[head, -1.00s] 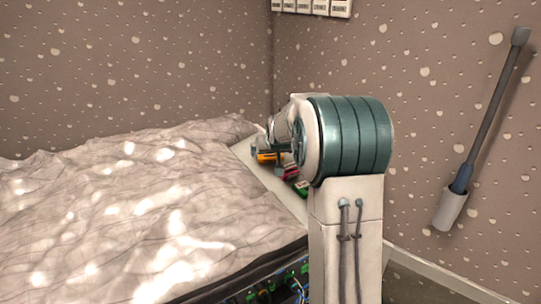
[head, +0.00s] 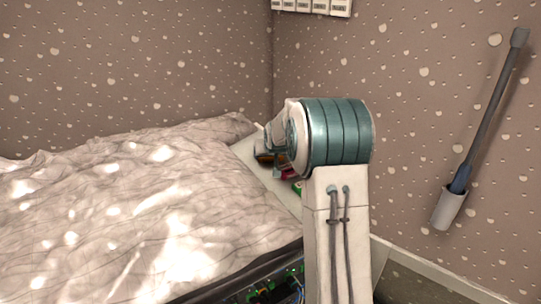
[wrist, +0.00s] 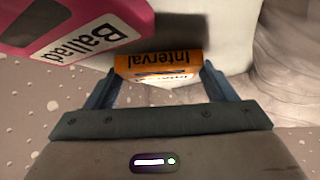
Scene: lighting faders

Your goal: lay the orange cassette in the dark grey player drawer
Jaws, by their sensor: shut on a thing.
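My gripper (wrist: 160,68) is shut on the orange cassette (wrist: 158,65), which carries a white label reading "Interval". One finger presses on each end of it in the wrist view. In the head view the orange cassette (head: 266,159) shows only as a small sliver beside my arm, over the white ledge. I cannot make out the dark grey player drawer for sure. A dark grey patch lies behind the cassette in the wrist view, but I cannot tell what it is.
A pink cassette labelled "Ballad" (wrist: 85,32) is close by at upper left in the wrist view. A green item (head: 297,187) sits on the white ledge (head: 246,152). A rumpled bed cover (head: 130,215) fills the left. A grey pole (head: 490,105) is on the right wall.

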